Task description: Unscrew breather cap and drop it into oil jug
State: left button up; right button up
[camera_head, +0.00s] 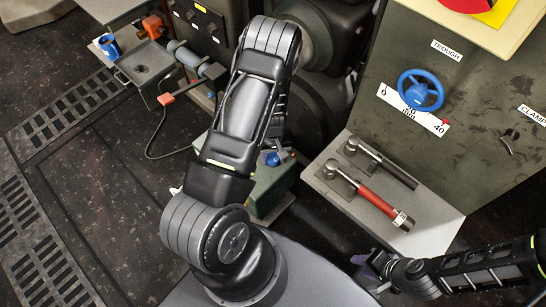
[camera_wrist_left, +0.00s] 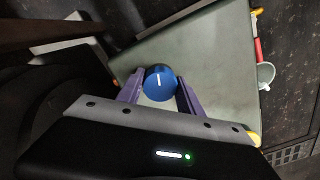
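The breather cap (camera_wrist_left: 160,82) is a round blue knob with a white mark, on top of a grey-green housing (camera_wrist_left: 215,60) in the left wrist view. In the head view the cap (camera_head: 272,158) shows partly beside my left forearm. My left gripper (camera_wrist_left: 160,88) has its purple fingers against both sides of the cap, which fills the space between the tips. In the head view the arm hides this gripper. My right gripper (camera_head: 372,267) is at the lower right, apart from the housing; its opening is unclear. I cannot clearly identify an oil jug.
A small blue object (camera_head: 109,46), possibly a jug, stands at upper left near a grey tray (camera_head: 146,66). A blue handwheel (camera_head: 420,90) is on the machine panel. Floor gratings lie at left.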

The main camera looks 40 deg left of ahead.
pick_arm(q)
jog(key=c, duration=0.7)
jog(key=shift+n, duration=1.1)
jog(key=shift+c, duration=0.5)
jog(key=shift+n, duration=1.1)
jog(key=shift+n, duration=1.1)
